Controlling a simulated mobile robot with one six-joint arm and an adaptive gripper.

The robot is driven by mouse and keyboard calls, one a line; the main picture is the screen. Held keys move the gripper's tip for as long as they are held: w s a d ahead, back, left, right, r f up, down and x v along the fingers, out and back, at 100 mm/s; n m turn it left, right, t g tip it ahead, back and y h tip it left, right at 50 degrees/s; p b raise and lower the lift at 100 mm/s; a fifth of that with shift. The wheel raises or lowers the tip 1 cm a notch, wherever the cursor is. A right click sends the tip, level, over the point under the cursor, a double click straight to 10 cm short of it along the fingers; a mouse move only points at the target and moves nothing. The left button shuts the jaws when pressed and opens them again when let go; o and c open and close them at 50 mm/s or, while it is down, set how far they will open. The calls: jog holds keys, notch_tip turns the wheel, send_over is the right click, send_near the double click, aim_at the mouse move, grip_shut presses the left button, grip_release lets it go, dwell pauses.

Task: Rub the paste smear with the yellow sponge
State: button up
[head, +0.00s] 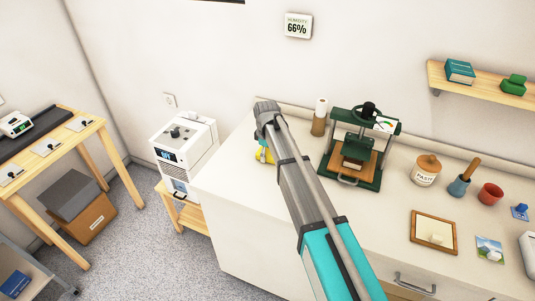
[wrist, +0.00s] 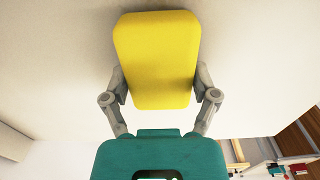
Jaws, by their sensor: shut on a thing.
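The yellow sponge (wrist: 157,60) fills the upper middle of the wrist view, with a finger of my gripper (wrist: 160,90) on each side of it. My gripper is shut on the sponge. In the head view only a small part of the sponge (head: 263,156) shows, at the far left end of the white counter (head: 235,190). My arm hides most of it and the fingers there. No paste smear can be made out in either view; the counter under and behind my arm is hidden.
A white machine (head: 184,145) stands left of the counter.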

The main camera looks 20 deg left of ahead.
dwell(0.4)
jog(key=shift+s+d, duration=0.2)
jog(key=shift+d, duration=1.8)
jog(key=shift+d, duration=0.2)
jog(key=shift+s+d, duration=0.1)
jog(key=shift+d, duration=1.7)
jog(key=shift+r, duration=0.1)
jog(key=shift+r+p, duration=2.95)
jog(key=shift+p, duration=0.1)
jog(key=shift+r, duration=0.1)
jog(key=shift+r+p, duration=1.4)
jog(key=shift+p, duration=0.15)
